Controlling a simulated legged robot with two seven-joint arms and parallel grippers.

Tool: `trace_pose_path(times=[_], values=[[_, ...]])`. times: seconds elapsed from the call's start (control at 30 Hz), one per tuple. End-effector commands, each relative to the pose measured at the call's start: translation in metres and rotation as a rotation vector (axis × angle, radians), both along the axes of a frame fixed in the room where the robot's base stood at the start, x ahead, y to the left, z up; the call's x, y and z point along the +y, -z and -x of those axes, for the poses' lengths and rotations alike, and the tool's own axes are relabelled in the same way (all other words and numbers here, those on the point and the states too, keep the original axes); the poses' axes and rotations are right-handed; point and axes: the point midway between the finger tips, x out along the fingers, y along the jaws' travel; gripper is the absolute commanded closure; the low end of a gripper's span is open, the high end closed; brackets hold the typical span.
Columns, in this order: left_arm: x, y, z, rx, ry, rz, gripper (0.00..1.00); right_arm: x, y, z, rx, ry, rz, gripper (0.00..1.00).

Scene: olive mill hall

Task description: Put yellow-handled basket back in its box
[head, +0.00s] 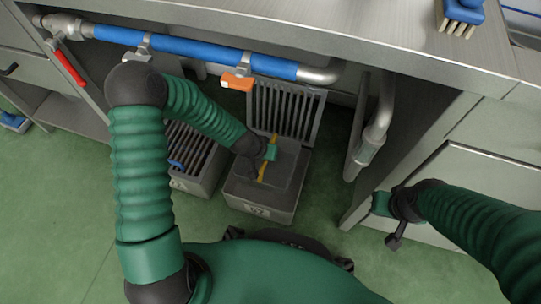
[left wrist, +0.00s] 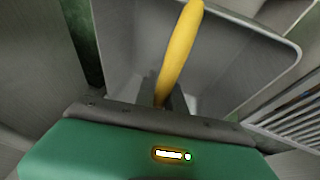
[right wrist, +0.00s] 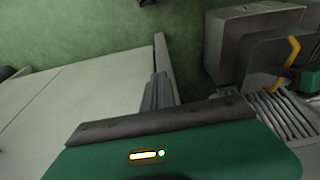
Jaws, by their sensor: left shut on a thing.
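The grey basket (head: 283,172) has a yellow handle (head: 262,173), and my left gripper (head: 267,153) is shut on that handle. The handle also rises between the fingers in the left wrist view (left wrist: 180,50), with the grey basket wall (left wrist: 125,45) behind. The basket is over the grey box (head: 258,210), which stands on the floor. In the right wrist view the basket (right wrist: 265,65) stands out past the rim of the box (right wrist: 225,40). How deep it sits is unclear. My right gripper (head: 397,236) is empty by the right cabinet, its fingers seemingly together.
Another box (head: 195,184) with a blue handle (head: 176,164) stands just left. A slatted grate (head: 285,108) is upright behind. A grey pipe (head: 376,130) hangs right. The front floor is clear.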

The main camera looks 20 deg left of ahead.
Motion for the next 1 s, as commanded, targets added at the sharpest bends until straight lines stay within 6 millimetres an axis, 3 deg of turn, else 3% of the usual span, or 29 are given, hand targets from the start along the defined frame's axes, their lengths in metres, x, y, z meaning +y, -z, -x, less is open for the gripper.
trace_pose_path(times=[1.0], values=[[0.001,0.07,0.0,0.0,0.0,0.0,1.0,0.0,0.052,0.0,0.0,0.0,0.0,1.0]])
